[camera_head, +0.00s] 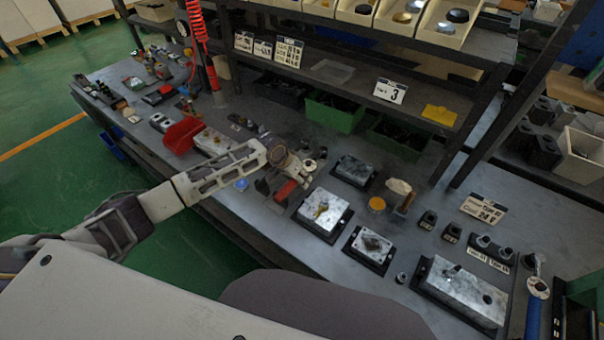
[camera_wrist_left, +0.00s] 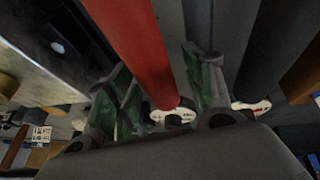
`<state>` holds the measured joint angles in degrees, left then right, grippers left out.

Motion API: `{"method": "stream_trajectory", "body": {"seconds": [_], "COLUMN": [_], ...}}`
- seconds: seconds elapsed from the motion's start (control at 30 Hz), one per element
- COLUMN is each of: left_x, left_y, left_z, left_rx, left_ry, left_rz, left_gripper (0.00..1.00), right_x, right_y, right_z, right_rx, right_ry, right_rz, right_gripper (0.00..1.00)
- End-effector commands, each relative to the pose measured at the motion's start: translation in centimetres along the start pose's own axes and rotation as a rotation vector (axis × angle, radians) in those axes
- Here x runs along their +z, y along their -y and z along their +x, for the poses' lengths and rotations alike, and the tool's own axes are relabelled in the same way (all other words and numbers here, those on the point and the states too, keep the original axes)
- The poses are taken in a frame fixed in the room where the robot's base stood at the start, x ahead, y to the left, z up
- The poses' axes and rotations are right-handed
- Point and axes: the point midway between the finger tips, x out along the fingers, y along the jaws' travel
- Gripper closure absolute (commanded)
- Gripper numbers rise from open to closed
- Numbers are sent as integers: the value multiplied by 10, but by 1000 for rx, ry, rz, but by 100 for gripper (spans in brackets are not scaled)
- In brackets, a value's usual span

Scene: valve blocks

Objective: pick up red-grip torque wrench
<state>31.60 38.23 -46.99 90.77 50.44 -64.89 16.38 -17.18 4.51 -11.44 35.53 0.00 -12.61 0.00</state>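The red-grip torque wrench (camera_head: 286,190) lies on the bench below my left gripper in the head view; the gripper hides much of it. In the left wrist view its red grip (camera_wrist_left: 140,45) runs down from the top edge between the two fingers. My left gripper (camera_head: 277,182) is low over the bench at the end of my outstretched arm. Its green-grey fingers (camera_wrist_left: 165,85) stand apart on either side of the red grip, with a narrow gap showing on the right side. Contact on the left side is unclear. My right gripper is not in view.
Metal valve blocks (camera_head: 323,210) and (camera_head: 369,248) lie close to the right of the gripper. A red bin (camera_head: 183,135) stands to the left. A blue-handled tool (camera_head: 533,312) lies at the far right. Shelf with green bins (camera_head: 334,112) is behind. The bench's front edge is near.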

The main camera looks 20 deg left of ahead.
Motion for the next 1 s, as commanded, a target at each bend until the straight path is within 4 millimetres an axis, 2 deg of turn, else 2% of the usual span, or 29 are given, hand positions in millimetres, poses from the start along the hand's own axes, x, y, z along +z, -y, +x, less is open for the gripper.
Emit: {"method": "stream_trajectory", "body": {"seconds": [0.03, 0.3, 0.4, 0.77, 1.0], "left_x": [0, 0, 0, -2, -7], "left_y": [0, 0, 0, 0, -2], "left_z": [0, 0, 0, -2, -13], "left_rx": [0, 0, 0, 0, 1], "left_ry": [0, 0, 0, -4, -6], "left_rz": [0, 0, 0, 1, 1], "left_gripper": [56, 90, 100, 100, 100], "right_x": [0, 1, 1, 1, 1], "right_y": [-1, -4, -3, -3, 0], "right_z": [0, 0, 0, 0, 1], "right_rx": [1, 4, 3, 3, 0], "right_ry": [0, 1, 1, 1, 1], "right_rz": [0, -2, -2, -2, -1], "right_gripper": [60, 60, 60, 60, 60]}}
